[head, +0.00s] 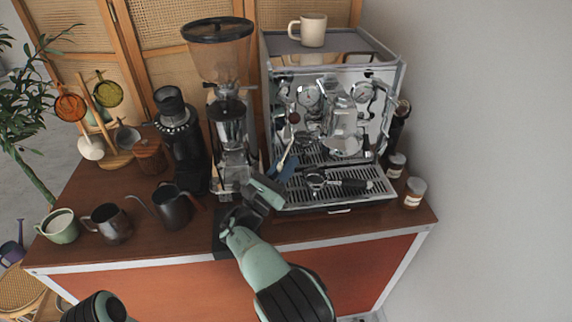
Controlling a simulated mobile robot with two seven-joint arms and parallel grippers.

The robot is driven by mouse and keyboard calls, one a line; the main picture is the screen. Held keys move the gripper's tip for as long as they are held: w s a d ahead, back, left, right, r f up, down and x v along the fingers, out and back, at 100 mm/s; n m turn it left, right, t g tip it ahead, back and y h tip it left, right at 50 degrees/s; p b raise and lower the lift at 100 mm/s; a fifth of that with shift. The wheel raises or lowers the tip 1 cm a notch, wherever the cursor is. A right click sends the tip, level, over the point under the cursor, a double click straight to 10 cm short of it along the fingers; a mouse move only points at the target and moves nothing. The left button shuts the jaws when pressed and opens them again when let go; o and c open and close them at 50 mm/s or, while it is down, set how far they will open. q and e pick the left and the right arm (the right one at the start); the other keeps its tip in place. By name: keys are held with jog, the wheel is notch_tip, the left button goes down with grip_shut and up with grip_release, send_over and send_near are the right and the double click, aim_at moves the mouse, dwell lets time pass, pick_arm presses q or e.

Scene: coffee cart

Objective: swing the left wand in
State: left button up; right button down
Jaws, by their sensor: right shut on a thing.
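The espresso machine (345,110) stands at the right of the counter. Its left wand (288,150) hangs from the machine's left front, below a dark red knob, and slants down and to the left. My right gripper (280,168) reaches up from the counter's front edge and is shut on the wand's lower part, just left of the drip tray. My left gripper is out of view; only part of my left arm shows at the bottom left.
A portafilter (325,182) lies on the drip tray (300,198). A grinder (228,120) stands close left of the wand. A gooseneck kettle (172,207) and a dark pitcher (110,224) stand further left. Small jars (414,192) stand right of the machine. A cup (313,30) sits on top.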

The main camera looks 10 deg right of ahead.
jog(key=c, duration=1.1)
grip_release()
jog(key=shift+r, duration=0.1)
